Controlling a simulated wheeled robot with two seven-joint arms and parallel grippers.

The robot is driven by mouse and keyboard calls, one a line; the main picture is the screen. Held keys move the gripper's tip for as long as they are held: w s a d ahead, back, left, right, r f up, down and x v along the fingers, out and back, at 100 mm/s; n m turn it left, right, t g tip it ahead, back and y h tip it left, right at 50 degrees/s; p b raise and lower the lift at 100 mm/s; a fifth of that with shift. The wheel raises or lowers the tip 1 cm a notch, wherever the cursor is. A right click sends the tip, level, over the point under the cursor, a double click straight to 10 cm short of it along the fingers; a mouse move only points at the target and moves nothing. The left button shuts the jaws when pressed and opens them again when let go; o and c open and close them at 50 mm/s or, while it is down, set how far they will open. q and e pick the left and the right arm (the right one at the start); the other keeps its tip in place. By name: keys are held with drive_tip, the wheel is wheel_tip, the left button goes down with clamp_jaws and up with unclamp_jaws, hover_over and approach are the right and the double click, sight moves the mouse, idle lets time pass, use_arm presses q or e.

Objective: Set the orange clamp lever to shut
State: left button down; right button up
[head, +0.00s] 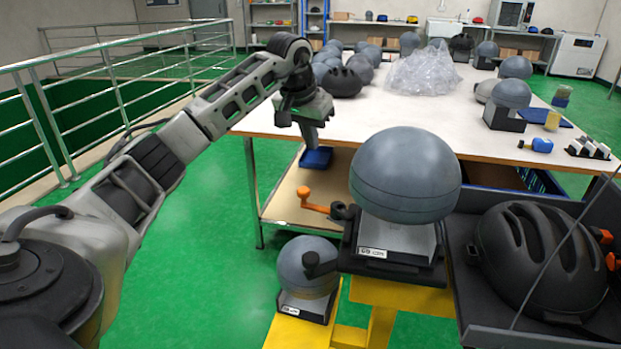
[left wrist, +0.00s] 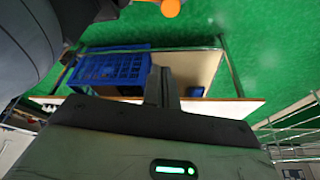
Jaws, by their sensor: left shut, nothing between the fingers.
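The orange clamp lever (head: 314,205) sticks out to the left, roughly level, from a black pivot beside the large grey headform (head: 405,172). Its rounded orange end (left wrist: 170,8) shows at the top edge of the left wrist view. My left gripper (head: 312,143) points down with its fingers shut and empty. It appears above the lever in the head view, apart from it. The shut fingers (left wrist: 161,85) also show in the left wrist view. My right gripper is in neither view.
A smaller grey headform (head: 307,275) stands lower left on a yellow base. A black helmet (head: 540,258) lies in a dark tray at right. Behind is a white table (head: 350,115) with headforms and plastic wrap. Green floor is open at left, before a railing.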

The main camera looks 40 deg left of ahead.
use_arm(q)
wheel_tip(320, 180, down, 10)
drive_tip(key=shift+s+r+p, duration=0.15)
drive_tip(key=shift+s+p, duration=0.2)
drive_tip(key=shift+p, duration=0.1)
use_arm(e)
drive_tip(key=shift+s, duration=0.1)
use_arm(q)
drive_tip(key=shift+d, duration=0.1)
idle(0.3)
